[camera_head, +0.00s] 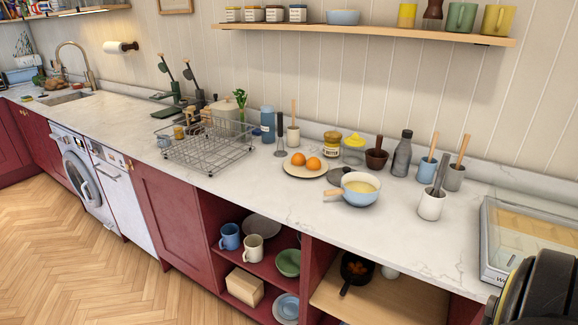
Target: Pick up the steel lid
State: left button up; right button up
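A grey, round, flat thing that looks like the steel lid (337,176) lies on the white counter (285,211), just behind the light blue saucepan (361,193). The saucepan hides part of its near side. It lies close to the right edge of the plate with two oranges (302,168). The saucepan holds something pale yellow, and its wooden handle points left. Neither of my grippers shows in the head view.
A wire dish rack (205,148) stands to the left. Jars, a grey bottle (402,154) and utensil pots stand behind and right of the saucepan. A glass-topped case (530,245) and dark rounded items (535,290) fill the right corner. The front counter strip is clear.

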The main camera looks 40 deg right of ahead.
aim_at(334, 176)
jog(key=z, duration=0.3)
jog(key=i, duration=0.95)
jog(key=z, duration=0.8)
